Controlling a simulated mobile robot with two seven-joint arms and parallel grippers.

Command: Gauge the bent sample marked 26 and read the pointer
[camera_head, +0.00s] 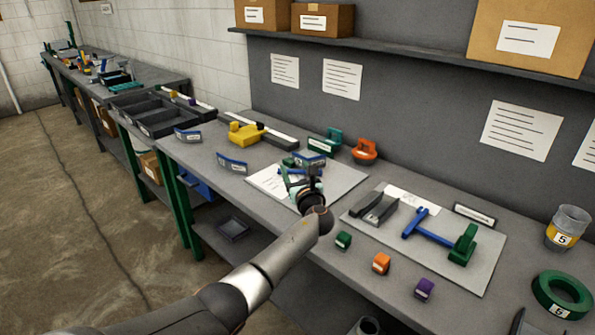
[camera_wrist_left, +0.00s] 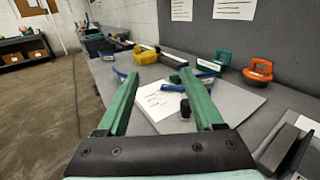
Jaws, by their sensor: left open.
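My left gripper (camera_head: 293,176) is over the grey board (camera_head: 345,178) on the bench. In the left wrist view its two green fingers (camera_wrist_left: 160,76) are spread apart with nothing held between them. A blue bent piece with a white label (camera_head: 311,159) is just beyond the fingers, partly hidden by the gripper. Two more labelled blue bent pieces lie to the left, one nearer (camera_head: 232,166) and one farther (camera_head: 187,136). Their numbers are too small to read. A blue part with a black knob (camera_wrist_left: 185,108) shows by the right finger; I see no readable pointer. My right gripper is out of view.
A yellow tool (camera_head: 244,133), a green labelled block (camera_head: 326,142) and an orange handled piece (camera_head: 365,151) stand behind. Right, another board (camera_head: 480,273) holds a blue-green tool (camera_head: 430,232). Small green, orange and purple blocks (camera_head: 381,263) line the front.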

